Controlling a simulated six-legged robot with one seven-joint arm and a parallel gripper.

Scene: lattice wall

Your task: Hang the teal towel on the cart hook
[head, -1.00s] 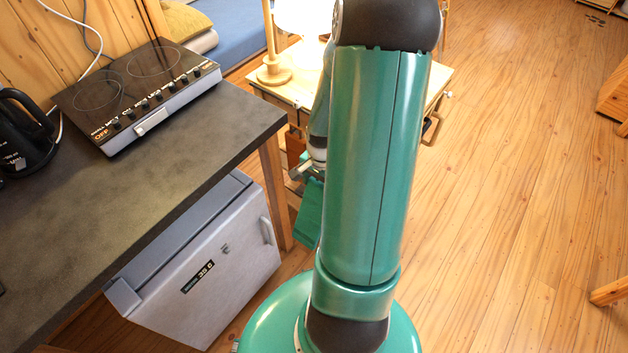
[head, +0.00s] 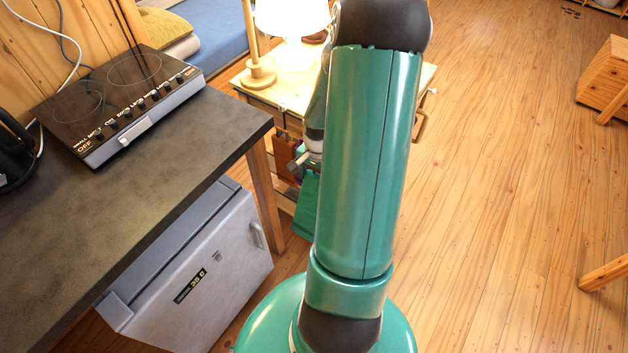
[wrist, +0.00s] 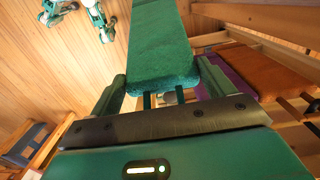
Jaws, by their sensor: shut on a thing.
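The teal towel (wrist: 160,45) fills the upper middle of the wrist view, with its near edge between the fingers of my gripper (wrist: 162,92). My gripper is shut on it. In the head view the towel (head: 304,208) hangs below my gripper (head: 308,163), left of my upper arm and partly hidden by it. The wooden cart (head: 288,92) stands just beyond, with its top partly behind my arm.
An orange-brown cloth (wrist: 268,68) and a purple cloth (wrist: 236,84) lie over wooden rails right of the towel. A lit lamp (head: 290,18) stands on the cart. The dark counter (head: 150,180) and grey fridge (head: 195,275) are close on the left.

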